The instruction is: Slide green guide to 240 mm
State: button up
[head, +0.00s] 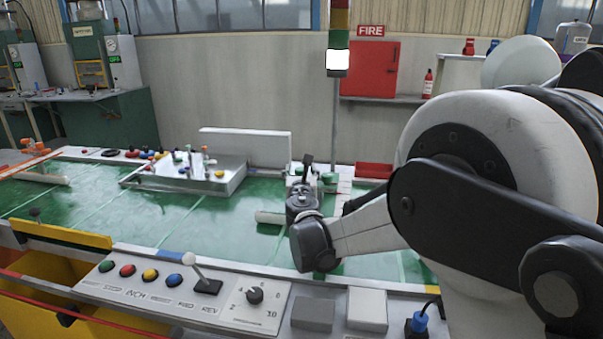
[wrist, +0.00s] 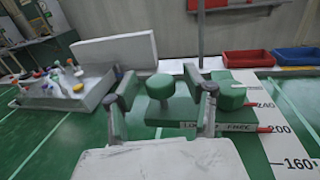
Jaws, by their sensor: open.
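The green guide (wrist: 188,115) lies ahead of my gripper in the wrist view, with a round green knob (wrist: 160,87) and a second green round part (wrist: 230,98) at its right. Its front carries a LOCK/FREE label. A red pointer (wrist: 266,129) on its right side sits near the 200 mark of the white scale (wrist: 290,150). My gripper (wrist: 160,82) is open, with one finger on each side of the knob; contact cannot be told. In the head view my gripper (head: 304,170) covers most of the guide, and a green part (head: 329,179) shows beside it.
A grey tray with coloured pegs (head: 200,178) and a white upright panel (head: 245,147) stand left of the guide. A control panel (head: 150,285) with buttons and a lever runs along the front.

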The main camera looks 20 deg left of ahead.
jog(key=shift+w, duration=0.2)
grip_shut()
dwell(0.3)
jog(key=x, duration=0.4)
jog(key=shift+w+d, duration=0.25)
jog(key=shift+w, duration=0.15)
grip_release()
jog(key=v, duration=1.2)
